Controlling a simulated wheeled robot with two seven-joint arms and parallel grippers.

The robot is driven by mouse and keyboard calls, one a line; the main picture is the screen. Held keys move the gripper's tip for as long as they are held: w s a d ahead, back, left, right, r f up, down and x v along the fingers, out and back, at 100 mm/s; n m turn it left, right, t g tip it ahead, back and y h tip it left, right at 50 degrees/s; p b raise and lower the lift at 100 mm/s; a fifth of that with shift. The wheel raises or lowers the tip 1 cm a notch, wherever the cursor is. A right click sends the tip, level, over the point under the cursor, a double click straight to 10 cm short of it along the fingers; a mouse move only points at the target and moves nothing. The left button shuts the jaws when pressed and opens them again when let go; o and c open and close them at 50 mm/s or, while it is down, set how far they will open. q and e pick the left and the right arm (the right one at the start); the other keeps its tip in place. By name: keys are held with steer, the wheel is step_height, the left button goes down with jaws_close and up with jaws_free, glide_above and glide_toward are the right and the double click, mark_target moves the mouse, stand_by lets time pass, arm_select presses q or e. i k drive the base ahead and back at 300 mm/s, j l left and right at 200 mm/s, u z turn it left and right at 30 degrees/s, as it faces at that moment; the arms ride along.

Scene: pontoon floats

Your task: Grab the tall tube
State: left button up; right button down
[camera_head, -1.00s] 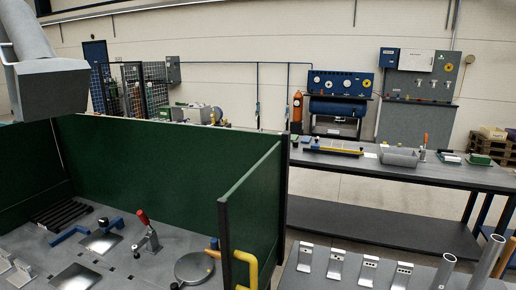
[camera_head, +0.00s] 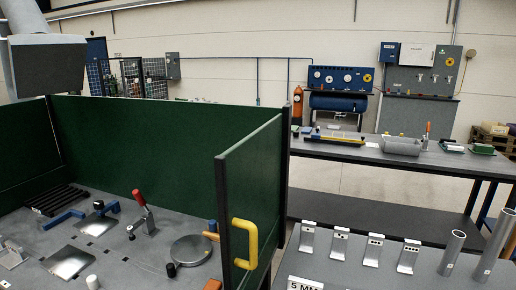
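Two grey metal tubes stand on the grey table at the right of the head view. The taller tube (camera_head: 495,246) is at the right, tilted in the picture, with an open round top. A shorter tube (camera_head: 452,253) stands to its left, with a gap between them. Both bases show on the table top. Neither of my grippers is in view, and nothing is seen touching the tubes.
Several bent metal brackets (camera_head: 374,248) stand in a row left of the tubes. A green partition (camera_head: 250,185) with a yellow handle (camera_head: 245,243) walls off the left bench, which holds a red-handled clamp (camera_head: 144,214). A dark bench (camera_head: 420,162) stands behind.

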mark_target(505, 221)
steer(key=z, duration=1.55)
steer(key=i+l, duration=0.15)
